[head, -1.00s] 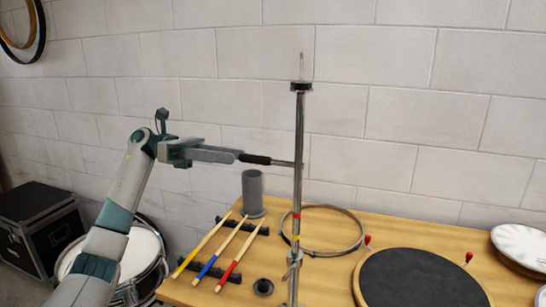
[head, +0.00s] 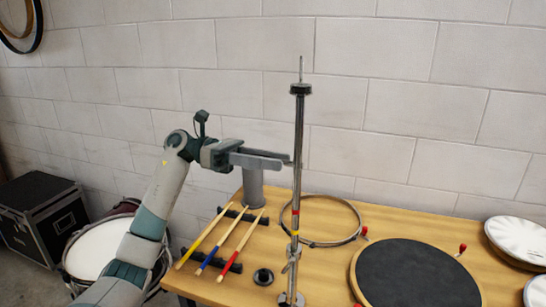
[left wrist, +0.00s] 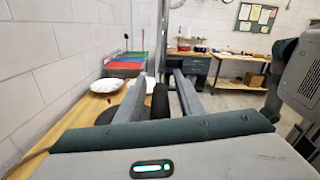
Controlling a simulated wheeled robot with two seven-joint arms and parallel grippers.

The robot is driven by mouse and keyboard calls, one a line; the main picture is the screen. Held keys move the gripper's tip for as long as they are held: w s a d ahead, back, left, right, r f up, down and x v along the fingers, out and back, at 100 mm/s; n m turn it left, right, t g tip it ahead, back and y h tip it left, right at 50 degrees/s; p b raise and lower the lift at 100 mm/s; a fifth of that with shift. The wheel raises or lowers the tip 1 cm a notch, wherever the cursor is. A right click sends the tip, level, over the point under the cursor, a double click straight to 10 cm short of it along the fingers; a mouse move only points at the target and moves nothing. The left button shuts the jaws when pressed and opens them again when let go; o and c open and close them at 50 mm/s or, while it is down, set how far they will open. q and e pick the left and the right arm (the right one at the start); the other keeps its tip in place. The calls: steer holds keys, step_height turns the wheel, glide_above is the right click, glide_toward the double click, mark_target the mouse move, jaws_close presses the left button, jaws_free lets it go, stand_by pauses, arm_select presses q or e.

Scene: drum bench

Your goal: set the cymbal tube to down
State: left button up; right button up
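The cymbal tube (head: 299,130) is the slim chrome upright in the middle of the head view, with a black collar near its top and red and yellow bands lower down. It stands upright and also shows in the left wrist view (left wrist: 162,40). A side handle with a black grip (left wrist: 160,100) sits between the fingers in the left wrist view; the fingers mostly cover it in the head view. My left gripper (head: 285,160) is open around the grip, just left of the tube, with a gap beside it. My right gripper is not in view.
A grey cylinder (head: 253,188) and three drumsticks (head: 243,240) on a black rack are left of the tube. A metal hoop (head: 345,240) lies behind it. A black-topped drum pad (head: 410,278) and white dishes (head: 520,240) are to the right. A wall is behind.

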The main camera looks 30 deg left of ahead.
arm_select(q)
steer(key=shift+d, duration=0.15)
jaws_close()
steer(key=shift+f, duration=0.1)
